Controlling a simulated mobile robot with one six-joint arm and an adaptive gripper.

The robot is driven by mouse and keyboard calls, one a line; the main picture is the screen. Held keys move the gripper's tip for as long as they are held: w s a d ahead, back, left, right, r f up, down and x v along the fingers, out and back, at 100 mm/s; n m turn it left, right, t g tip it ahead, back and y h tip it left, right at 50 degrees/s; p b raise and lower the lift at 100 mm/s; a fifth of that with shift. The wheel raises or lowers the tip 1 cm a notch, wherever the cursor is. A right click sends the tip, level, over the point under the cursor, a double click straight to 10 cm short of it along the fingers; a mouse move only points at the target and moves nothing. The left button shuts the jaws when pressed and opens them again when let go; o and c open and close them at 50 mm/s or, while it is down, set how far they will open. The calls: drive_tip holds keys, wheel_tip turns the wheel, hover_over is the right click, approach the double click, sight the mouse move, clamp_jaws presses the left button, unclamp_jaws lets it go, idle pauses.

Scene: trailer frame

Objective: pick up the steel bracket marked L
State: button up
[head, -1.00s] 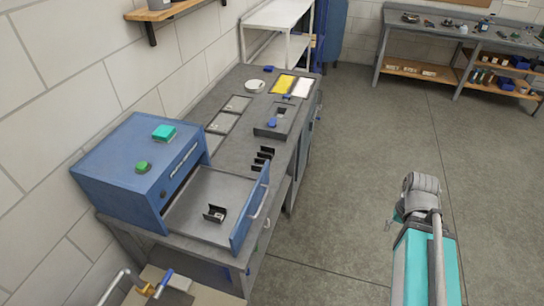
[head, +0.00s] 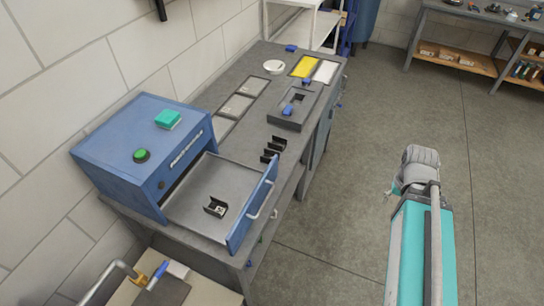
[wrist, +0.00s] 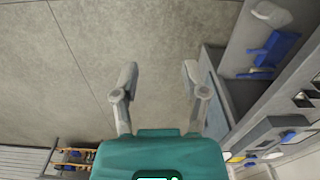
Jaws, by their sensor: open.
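A small dark bracket (head: 215,207) with a lighter part in it lies in the open drawer (head: 190,205) of a blue cabinet. More dark brackets (head: 273,149) stand in a short row on the bench behind the drawer. I cannot read an L on any of them. My gripper (wrist: 158,82) is open and empty in the wrist view, with bare floor between and beyond its fingers. It is away from the bench, to the right of it; in the head view my arm largely hides it.
The blue cabinet (head: 130,150) carries a green button and a teal block (head: 168,118). The bench (head: 225,90) also holds a grey fixture (head: 296,108), a white round dish (head: 274,67) and yellow and white trays. The drawer front juts over the bench edge.

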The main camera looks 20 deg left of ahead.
drive_tip(key=o, duration=0.4)
drive_tip(key=shift+w+a+f, duration=0.1)
drive_tip(key=shift+w+a, duration=0.05)
drive_tip(key=shift+a, duration=0.05)
drive_tip(key=shift+o, duration=1)
drive_tip(key=w+a+f+m+y+b, duration=0.2)
drive_tip(key=w+a+f+m+b, duration=0.1)
drive_tip(key=a, duration=0.5)
drive_tip(key=w+a+f+m+y+b, duration=0.3)
drive_tip(key=w+a+m+b, duration=0.1)
drive_tip(key=w+a+b, duration=0.1)
drive_tip(key=w+a, duration=0.1)
drive_tip(key=a, duration=0.1)
drive_tip(key=shift+w+a+y+b, duration=0.3)
drive_tip(key=shift+w+a, duration=0.1)
drive_tip(key=w+a+m+y+b, duration=0.3)
drive_tip(key=w+a+m+b, duration=0.1)
drive_tip(key=a, duration=0.4)
drive_tip(key=w+a+m+g+y+b, duration=0.1)
drive_tip(key=w+a+m+y+b, duration=0.2)
drive_tip(key=a, duration=0.6)
drive_tip(key=m, duration=0.2)
drive_tip(key=shift+w+f+m+y+b, duration=0.3)
drive_tip(key=shift+w+b, duration=0.05)
drive_tip(key=shift+b, duration=0.05)
